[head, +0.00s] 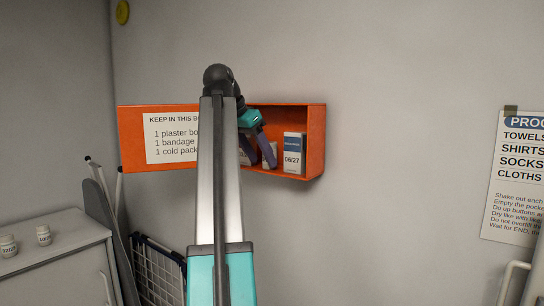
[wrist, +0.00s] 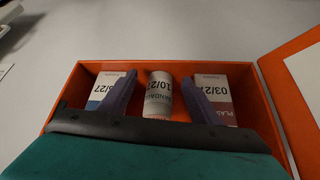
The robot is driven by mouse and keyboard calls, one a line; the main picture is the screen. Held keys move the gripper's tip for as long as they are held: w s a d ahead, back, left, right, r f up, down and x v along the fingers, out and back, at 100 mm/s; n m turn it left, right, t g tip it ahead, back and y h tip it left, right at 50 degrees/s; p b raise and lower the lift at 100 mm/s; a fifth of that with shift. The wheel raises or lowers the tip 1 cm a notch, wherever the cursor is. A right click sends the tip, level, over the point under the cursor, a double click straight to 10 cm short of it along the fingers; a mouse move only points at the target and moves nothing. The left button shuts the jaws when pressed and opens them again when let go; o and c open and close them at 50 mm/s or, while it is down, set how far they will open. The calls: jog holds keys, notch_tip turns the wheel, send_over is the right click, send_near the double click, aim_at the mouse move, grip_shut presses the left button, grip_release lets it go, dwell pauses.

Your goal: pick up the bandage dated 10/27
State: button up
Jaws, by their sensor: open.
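The bandage (wrist: 159,96) is a pale roll marked 10/27, standing in the middle of the open orange box (head: 315,142) in the wrist view. My gripper (wrist: 159,79) is open, with one purple finger on each side of the bandage in the picture. I cannot tell whether the fingers touch it or are still in front of it. In the head view my gripper (head: 260,160) reaches into the box opening, and the arm and fingers hide most of the contents there.
A carton marked 06/27 (head: 293,153) stands on one side of the bandage, and a plaster carton marked 03/27 (wrist: 214,94) on the other. The box's open door (head: 130,140) hangs to the left.

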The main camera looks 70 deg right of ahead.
jog(key=shift+s+d, duration=0.3)
jog(key=shift+d, duration=0.3)
jog(key=shift+s+d+f+b, duration=0.2)
jog(key=shift+s+d+b, duration=0.05)
jog(key=shift+d, duration=0.3)
jog(key=shift+s+d+f+b, duration=0.15)
jog(key=shift+s+d+b, duration=0.15)
jog(key=shift+d, duration=0.25)
jog(key=shift+s+d+f+b, duration=0.2)
jog(key=shift+s+d+b, duration=0.05)
jog(key=shift+d, duration=0.3)
jog(key=c, duration=1.1)
jog(key=shift+r, duration=0.15)
